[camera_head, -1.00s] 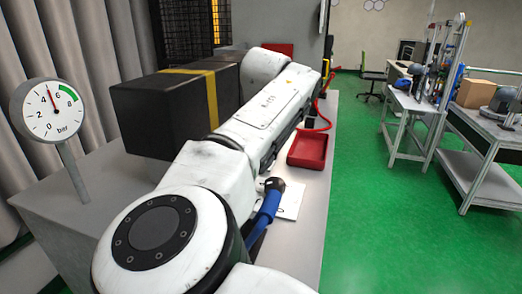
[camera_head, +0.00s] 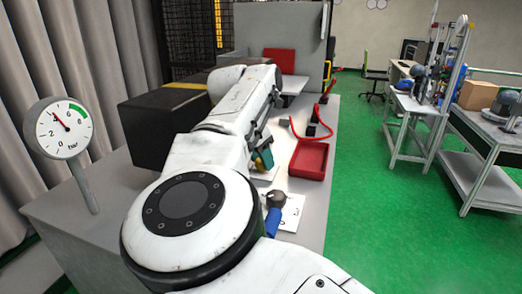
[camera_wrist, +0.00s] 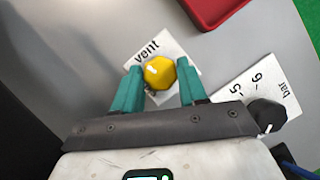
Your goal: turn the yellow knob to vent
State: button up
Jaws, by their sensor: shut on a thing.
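The yellow knob (camera_wrist: 159,73) sits on a white plate (camera_wrist: 180,48) marked "vent" in the wrist view. A short white mark on the knob lies toward its upper left, near the word. My gripper (camera_wrist: 160,68) has its teal fingers on either side of the knob and is shut on it. In the head view my gripper (camera_head: 262,160) is low over the bench, and the knob is mostly hidden by my arm. The round gauge (camera_head: 60,130) at the left has its red needle pointing to the upper left, near 4 bar.
A black knob (camera_wrist: 267,115) on a plate marked "5", "6" and "bar" is right of my gripper; a blue part (camera_head: 272,222) is beside it. A red tray (camera_head: 308,160) stands beyond. A black box (camera_head: 150,135) is left of my arm.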

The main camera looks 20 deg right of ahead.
jog(key=shift+w+r+m+g+p, duration=0.1)
jog(key=shift+m+g+p, duration=0.6)
jog(key=shift+m, duration=0.8)
jog(key=o, duration=1)
jog(key=shift+p, duration=0.3)
